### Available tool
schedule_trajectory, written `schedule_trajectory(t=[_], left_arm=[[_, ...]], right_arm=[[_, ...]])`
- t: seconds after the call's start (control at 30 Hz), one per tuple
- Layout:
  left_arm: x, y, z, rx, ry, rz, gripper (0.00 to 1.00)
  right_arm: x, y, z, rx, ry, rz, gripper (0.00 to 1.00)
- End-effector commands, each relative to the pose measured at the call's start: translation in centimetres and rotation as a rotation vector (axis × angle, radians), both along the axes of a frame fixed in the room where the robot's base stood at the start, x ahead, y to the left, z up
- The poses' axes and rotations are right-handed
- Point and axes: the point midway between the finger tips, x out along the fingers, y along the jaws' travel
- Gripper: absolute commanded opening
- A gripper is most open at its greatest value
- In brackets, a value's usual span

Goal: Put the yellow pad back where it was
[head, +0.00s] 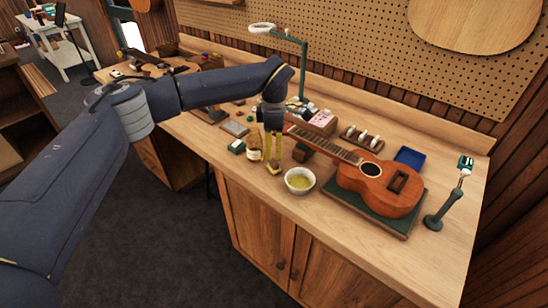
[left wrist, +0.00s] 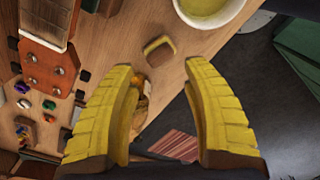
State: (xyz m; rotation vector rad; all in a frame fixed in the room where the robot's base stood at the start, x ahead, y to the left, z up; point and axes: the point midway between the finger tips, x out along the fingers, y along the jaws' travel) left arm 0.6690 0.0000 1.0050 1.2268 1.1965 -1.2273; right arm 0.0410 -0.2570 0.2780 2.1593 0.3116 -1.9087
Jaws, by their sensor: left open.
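The yellow pad (left wrist: 160,48) is a small block with a yellow top and brown sides. It lies on the wooden bench near the bowl, and in the head view it shows small (head: 273,169) just below the fingertips. My left gripper (head: 273,158) points down at the bench, its yellow fingers apart. In the left wrist view the fingers (left wrist: 160,72) are wide open with nothing gripped, and the pad lies just past the tips, apart from them. My right gripper is not in view.
A white bowl of yellowish contents (head: 299,182) stands right of the pad, close to the bench's front edge. A glass jar (head: 254,147) and a green item (head: 237,146) stand left. The ukulele (head: 372,180) lies on a green mat (head: 404,229). A blue tray (head: 409,157) is behind.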

Motion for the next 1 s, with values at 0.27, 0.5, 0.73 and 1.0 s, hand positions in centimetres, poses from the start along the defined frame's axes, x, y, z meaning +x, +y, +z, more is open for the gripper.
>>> schedule_trajectory(t=[0.27, 0.5, 0.73, 1.0], left_arm=[[0.0, 0.0, 4.0, 0.0, -0.001, -0.001, 0.49], [0.0, 0.0, 5.4, 0.0, 0.0, -0.001, 0.49], [0.0, 0.0, 5.6, 0.0, 0.001, -0.001, 0.49], [-0.4, 1.3, 5.0, 0.006, 0.03, 0.006, 0.49]], right_arm=[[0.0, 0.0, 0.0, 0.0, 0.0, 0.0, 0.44], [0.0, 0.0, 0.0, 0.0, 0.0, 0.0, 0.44], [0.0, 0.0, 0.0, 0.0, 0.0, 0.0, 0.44], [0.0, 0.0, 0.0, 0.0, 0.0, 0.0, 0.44]])
